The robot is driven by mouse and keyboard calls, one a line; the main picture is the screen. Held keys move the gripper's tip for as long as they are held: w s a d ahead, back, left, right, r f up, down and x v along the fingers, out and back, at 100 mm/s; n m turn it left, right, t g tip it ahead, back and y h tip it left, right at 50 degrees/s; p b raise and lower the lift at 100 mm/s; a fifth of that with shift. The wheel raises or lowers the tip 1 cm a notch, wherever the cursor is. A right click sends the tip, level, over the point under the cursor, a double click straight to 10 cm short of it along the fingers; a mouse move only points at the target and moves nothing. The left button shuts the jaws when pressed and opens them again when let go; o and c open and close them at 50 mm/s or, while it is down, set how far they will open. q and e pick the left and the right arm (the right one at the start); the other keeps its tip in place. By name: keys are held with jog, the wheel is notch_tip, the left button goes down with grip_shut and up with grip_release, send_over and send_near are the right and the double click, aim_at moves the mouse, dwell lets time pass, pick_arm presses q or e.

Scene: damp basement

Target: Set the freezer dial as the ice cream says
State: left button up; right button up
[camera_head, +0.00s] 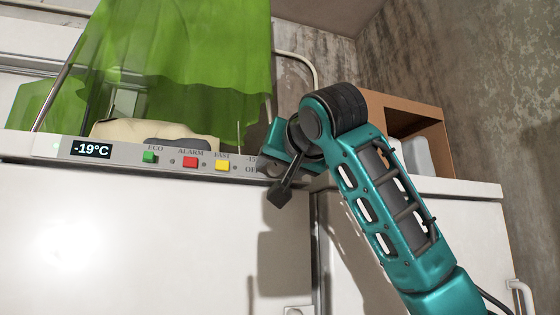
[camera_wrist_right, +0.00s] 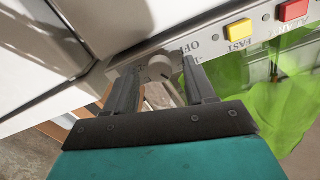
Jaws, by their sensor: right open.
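The freezer's control strip (camera_head: 125,154) runs along the top front edge of the white freezer. Its display (camera_head: 91,149) reads -19°C. The grey dial (camera_wrist_right: 160,68) is at the strip's right end, near the printed "OFF" and a partly covered "-15". My right gripper (camera_wrist_right: 160,74) is open, with one finger on each side of the dial; whether they touch it I cannot tell. In the head view my right gripper (camera_head: 283,172) covers much of the dial and its scale. I see no ice cream that I can identify. My left gripper is out of view.
Green ECO (camera_head: 149,157), red ALARM (camera_head: 190,162) and yellow FAST (camera_head: 222,165) buttons sit left of the dial. A beige lumpy object (camera_head: 160,132) and a green translucent sheet (camera_head: 185,60) are above the strip. A brown open box (camera_head: 415,112) stands at right.

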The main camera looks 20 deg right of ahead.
jog(key=shift+c, duration=0.3)
jog(key=c, duration=0.5)
grip_shut()
